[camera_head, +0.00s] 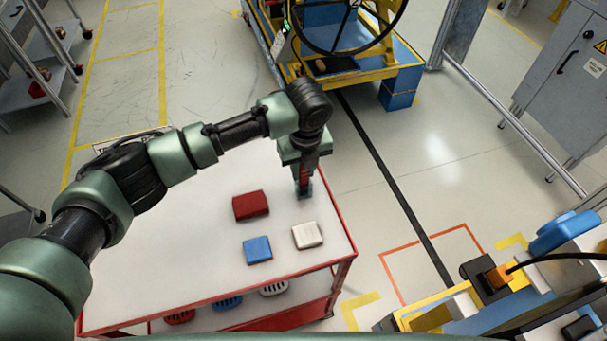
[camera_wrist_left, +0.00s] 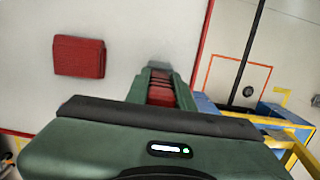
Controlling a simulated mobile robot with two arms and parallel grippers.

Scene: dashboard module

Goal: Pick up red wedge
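The red wedge (camera_head: 251,205) lies flat on the pale top of the red-framed cart, left of my left gripper. It also shows at the upper left of the left wrist view (camera_wrist_left: 79,56), apart from the fingers. My left gripper (camera_head: 304,188) points down over the cart top near its right edge. In the left wrist view its fingers (camera_wrist_left: 159,72) look close together, with a ridged red part between them that I cannot identify clearly. The gap at the tips is too small to judge. My right gripper is not in view.
A blue block (camera_head: 257,250) and a white block (camera_head: 307,235) lie on the cart top (camera_head: 175,262) near the wedge. Coloured baskets (camera_head: 228,303) sit on the lower shelf. A blue and yellow fixture stands at lower right.

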